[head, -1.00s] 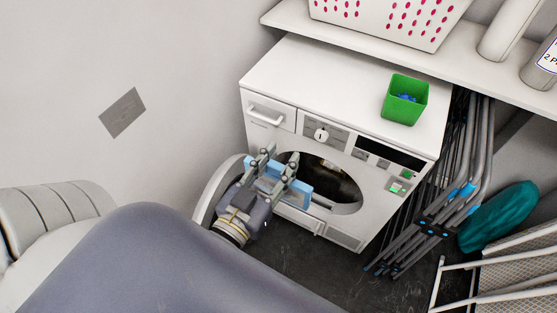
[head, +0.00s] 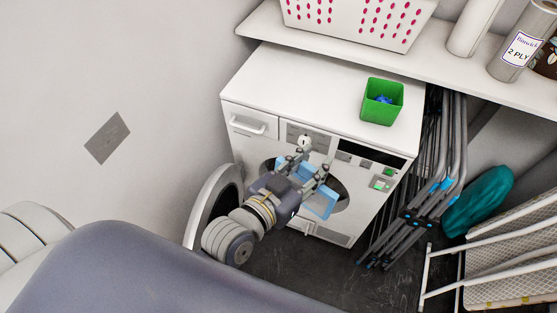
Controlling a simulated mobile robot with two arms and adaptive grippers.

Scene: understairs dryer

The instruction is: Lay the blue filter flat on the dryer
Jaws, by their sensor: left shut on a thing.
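The blue filter (head: 318,201) is a light blue flat piece held in front of the dryer's round door opening. My left gripper (head: 309,170) is shut on the blue filter, with a finger on either side of it. The filter looks tilted, and the gripper hides part of it. The white dryer (head: 300,85) stands against the wall, its flat top higher than the gripper. Its round door (head: 208,215) hangs open to the left. My right gripper is not in view.
A green bin (head: 382,103) with blue bits inside stands on the right of the dryer top; the left and middle are clear. A shelf (head: 450,60) with a white basket (head: 355,22) overhangs the back. Folded grey racks (head: 428,190) stand right of the dryer.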

